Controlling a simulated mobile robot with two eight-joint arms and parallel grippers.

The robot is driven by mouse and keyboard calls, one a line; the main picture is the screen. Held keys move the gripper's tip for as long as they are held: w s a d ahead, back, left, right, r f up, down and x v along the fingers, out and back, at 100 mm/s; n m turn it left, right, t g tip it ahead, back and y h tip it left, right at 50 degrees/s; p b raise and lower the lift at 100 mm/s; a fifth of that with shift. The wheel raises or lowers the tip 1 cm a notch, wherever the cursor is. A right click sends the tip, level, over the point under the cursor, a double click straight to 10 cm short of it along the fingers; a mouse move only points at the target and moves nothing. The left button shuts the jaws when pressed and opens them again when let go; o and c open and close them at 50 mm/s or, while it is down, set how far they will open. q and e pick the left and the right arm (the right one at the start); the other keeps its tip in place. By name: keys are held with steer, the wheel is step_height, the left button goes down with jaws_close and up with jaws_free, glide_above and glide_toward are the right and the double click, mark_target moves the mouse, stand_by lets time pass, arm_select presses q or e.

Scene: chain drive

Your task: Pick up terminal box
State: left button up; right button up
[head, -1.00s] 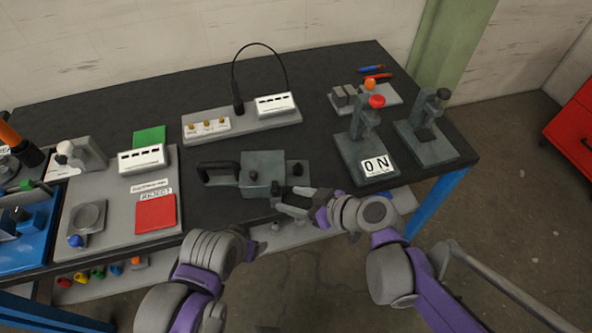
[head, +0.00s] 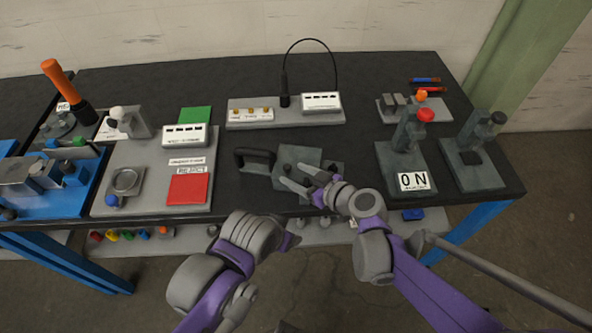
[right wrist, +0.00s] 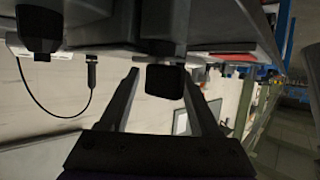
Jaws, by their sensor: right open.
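A grey box (head: 297,157) with a dark knob on top and a black handle (head: 255,158) at its left lies near the table's front edge. It may be the terminal box; no label on it is readable. My right gripper (head: 293,176) is open at the box's front right part, its fingers overlapping it in the head view. In the right wrist view a dark block-like knob (right wrist: 165,81) shows between the spread fingers, with no visible grip on it. Whether the fingers touch the box cannot be told. My left arm is in the lower middle; its fingers are hidden.
Two grey stands (head: 405,167) and (head: 473,166) are at the right. A grey board (head: 150,170) with a red square, green square and white box is at the left. A grey strip (head: 285,119) with a cabled plug lies behind. A lower shelf (head: 190,240) holds small parts.

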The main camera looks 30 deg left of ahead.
steer(key=shift+x, duration=0.9)
jaws_close()
steer(key=shift+s+d, duration=0.1)
steer(key=shift+s, duration=0.05)
stand_by(0.5)
